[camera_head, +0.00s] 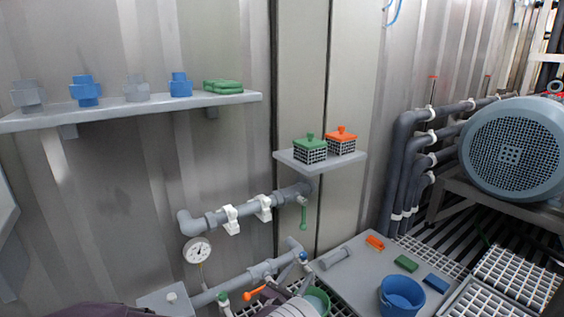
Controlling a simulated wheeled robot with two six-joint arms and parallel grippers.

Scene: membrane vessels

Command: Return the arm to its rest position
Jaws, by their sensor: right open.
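My right gripper (295,277) appears small at the bottom centre, in front of the lower grey pipe. Its jaws are open and I see nothing held between them. My left gripper is not in view.
A wall shelf (230,99) holds blue and grey fittings and a green stack. A small shelf (330,163) bears green-lidded (310,151) and orange-lidded (341,143) baskets. Pipes with a gauge (198,250) run close by. A blue bucket (402,296) stands lower right, near a large motor (515,150).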

